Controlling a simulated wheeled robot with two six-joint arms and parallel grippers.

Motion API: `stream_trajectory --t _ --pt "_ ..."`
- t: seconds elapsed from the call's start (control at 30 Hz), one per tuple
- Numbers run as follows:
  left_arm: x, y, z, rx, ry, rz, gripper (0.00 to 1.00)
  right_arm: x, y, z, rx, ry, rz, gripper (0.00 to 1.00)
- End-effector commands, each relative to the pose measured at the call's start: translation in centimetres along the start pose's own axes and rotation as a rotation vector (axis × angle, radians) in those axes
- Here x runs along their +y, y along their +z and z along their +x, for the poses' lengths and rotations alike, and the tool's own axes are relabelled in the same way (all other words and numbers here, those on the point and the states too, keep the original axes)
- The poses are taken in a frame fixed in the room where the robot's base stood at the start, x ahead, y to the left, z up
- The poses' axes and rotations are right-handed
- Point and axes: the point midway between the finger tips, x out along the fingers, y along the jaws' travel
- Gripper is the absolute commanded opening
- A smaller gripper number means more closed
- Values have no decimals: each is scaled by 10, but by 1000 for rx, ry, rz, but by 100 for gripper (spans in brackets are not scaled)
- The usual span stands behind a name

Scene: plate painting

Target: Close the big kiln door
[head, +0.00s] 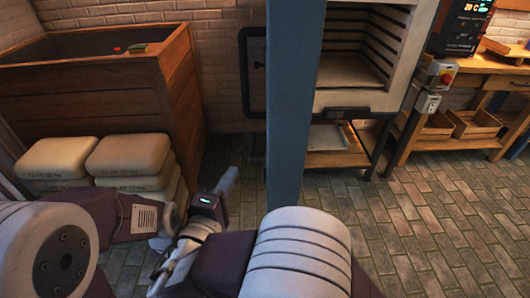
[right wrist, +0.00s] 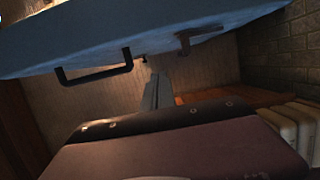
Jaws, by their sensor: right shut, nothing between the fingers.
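The big kiln door is a tall blue slab (head: 292,100), open and seen nearly edge-on in the head view, in front of the kiln. Its blue face (right wrist: 180,35) crosses the top of the right wrist view, with a black bar handle (right wrist: 95,75) on it. The big kiln (head: 355,60) stands open behind, with its pale chamber showing. My right gripper (head: 229,180) is shut and empty, low and left of the door. In the right wrist view its fingers (right wrist: 157,92) point toward the door, right of the handle; contact cannot be made out. My left gripper is not visible.
A wooden bin (head: 90,90) stands at the left, with stacked sacks (head: 125,160) before it. A workbench (head: 480,75) stands at the right. The brick floor (head: 430,220) at the right is clear.

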Motion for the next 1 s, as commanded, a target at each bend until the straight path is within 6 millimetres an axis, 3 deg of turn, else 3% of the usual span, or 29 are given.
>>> stream_trajectory --t 0.13,0.27,0.67,0.83,1.0 --pt "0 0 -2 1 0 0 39 4 -2 0 7 10 4 0" --pt "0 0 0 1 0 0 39 3 -1 16 2 8 3 0" --pt "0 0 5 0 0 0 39 3 0 102 -1 6 1 0" --pt "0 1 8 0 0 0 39 3 26 107 3 5 0 0" --pt "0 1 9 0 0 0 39 4 36 109 5 5 1 0"
